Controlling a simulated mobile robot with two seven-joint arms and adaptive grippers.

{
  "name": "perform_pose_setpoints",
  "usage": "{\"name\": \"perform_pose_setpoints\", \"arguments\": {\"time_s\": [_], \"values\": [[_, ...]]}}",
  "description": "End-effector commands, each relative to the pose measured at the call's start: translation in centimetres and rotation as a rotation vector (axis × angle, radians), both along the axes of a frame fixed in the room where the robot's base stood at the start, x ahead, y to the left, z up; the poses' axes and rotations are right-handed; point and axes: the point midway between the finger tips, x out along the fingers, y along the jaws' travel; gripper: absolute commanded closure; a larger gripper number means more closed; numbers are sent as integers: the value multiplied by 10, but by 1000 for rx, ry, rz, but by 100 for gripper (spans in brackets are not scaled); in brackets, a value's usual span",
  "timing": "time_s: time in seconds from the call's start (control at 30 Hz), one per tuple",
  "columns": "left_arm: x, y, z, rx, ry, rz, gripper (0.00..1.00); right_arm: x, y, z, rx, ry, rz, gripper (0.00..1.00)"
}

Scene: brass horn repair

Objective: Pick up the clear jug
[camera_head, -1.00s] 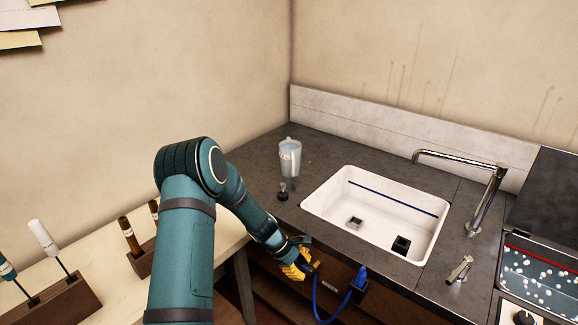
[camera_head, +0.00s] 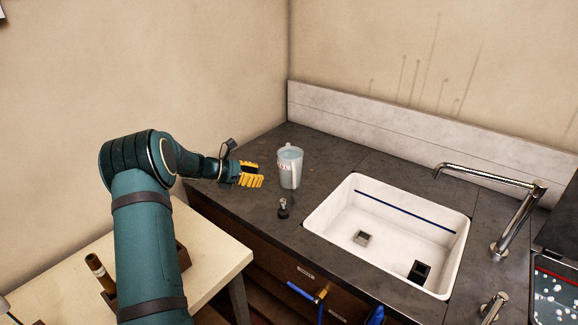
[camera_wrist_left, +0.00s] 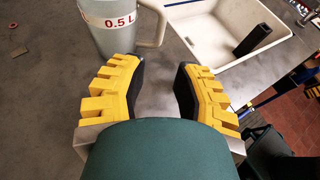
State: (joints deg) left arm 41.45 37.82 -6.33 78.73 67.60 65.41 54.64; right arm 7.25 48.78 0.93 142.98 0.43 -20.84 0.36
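The clear jug (camera_head: 290,168) stands upright on the dark counter, left of the sink. In the left wrist view the jug (camera_wrist_left: 112,32) shows a red "0.5 L" mark, and its handle points right, toward the sink. My left gripper (camera_head: 262,174) has yellow fingers and is just left of the jug, above the counter. In the left wrist view its fingers (camera_wrist_left: 158,85) are apart with nothing between them; the jug is ahead of them and a little left. My right gripper is not in view.
A white sink (camera_head: 340,200) is right of the jug. A small dark object with a metal top (camera_head: 283,208) stands on the counter in front of the jug. A pale bench (camera_head: 215,262) is at lower left.

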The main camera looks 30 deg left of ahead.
Motion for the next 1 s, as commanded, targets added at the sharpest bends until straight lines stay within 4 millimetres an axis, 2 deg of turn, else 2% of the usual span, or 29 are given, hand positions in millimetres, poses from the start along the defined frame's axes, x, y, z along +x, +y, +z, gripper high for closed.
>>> {"name": "perform_pose_setpoints", "arguments": {"time_s": [0.17, 0.6, 0.83, 1.0], "values": [[6, -5, -3, 1, -1, -3, 71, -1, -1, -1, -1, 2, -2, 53], [58, -46, -32, 1, 0, -4, 71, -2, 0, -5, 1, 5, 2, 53], [66, -51, -36, 2, 0, -2, 71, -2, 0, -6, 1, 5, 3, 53], [79, -62, -48, 1, 1, -4, 71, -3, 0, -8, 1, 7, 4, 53]]}}
